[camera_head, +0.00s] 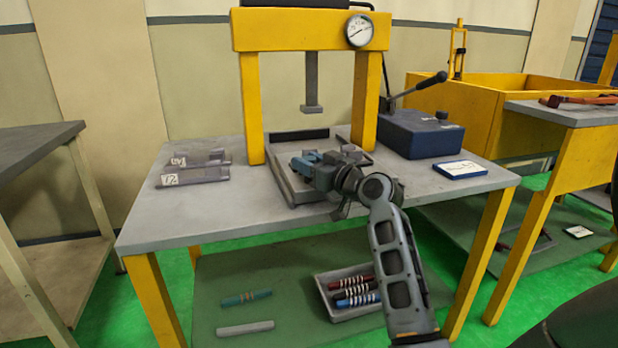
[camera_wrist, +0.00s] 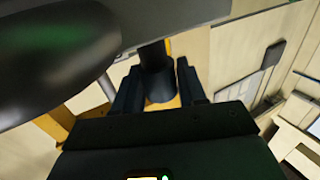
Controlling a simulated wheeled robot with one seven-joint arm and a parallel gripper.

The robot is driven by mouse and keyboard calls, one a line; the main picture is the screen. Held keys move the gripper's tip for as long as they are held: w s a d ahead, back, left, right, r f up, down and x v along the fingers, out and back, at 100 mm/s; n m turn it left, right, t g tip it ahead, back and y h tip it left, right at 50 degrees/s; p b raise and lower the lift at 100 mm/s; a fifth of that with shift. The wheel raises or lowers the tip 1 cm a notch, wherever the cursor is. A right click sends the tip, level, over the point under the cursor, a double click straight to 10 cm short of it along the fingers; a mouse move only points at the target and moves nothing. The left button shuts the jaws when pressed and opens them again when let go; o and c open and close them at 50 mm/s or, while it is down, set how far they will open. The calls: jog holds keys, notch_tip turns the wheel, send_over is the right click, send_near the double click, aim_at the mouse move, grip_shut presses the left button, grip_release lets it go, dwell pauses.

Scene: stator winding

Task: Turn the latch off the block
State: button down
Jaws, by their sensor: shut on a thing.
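A blue block (camera_head: 305,162) sits in the grey fixture tray (camera_head: 286,184) on the table, under the press. My gripper (camera_head: 334,172) is at the block's right side, and the wrist hides part of the fixture there. In the wrist view my gripper (camera_wrist: 158,85) has its two dark fingers on either side of a dark round post (camera_wrist: 155,72), which I take to be the latch. The fingers are shut on it. The latch cannot be made out in the head view, so its angle to the block cannot be told.
The yellow press frame (camera_head: 250,105) stands around the back of the fixture, its ram (camera_head: 311,85) above. A blue lever box (camera_head: 420,134) and a white card (camera_head: 460,169) are at the right. Grey brackets (camera_head: 195,168) lie at the left. The table's front left is clear.

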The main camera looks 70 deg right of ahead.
jog(key=shift+d+f+n+t+y+b, duration=0.1)
jog(key=shift+f+n+t+y+b, duration=0.25)
jog(key=shift+n+y+b, duration=0.45)
jog(key=shift+r+y+b, duration=0.25)
jog(key=shift+y+b, duration=0.2)
jog(key=shift+y, duration=0.05)
jog(key=shift+n, duration=0.3)
jog(key=c, duration=0.8)
grip_release()
jog(key=shift+o, duration=0.2)
jog(key=shift+s, duration=0.15)
jog(key=v, duration=0.7)
jog(key=shift+s+a, duration=0.2)
jog(key=shift+s, duration=0.1)
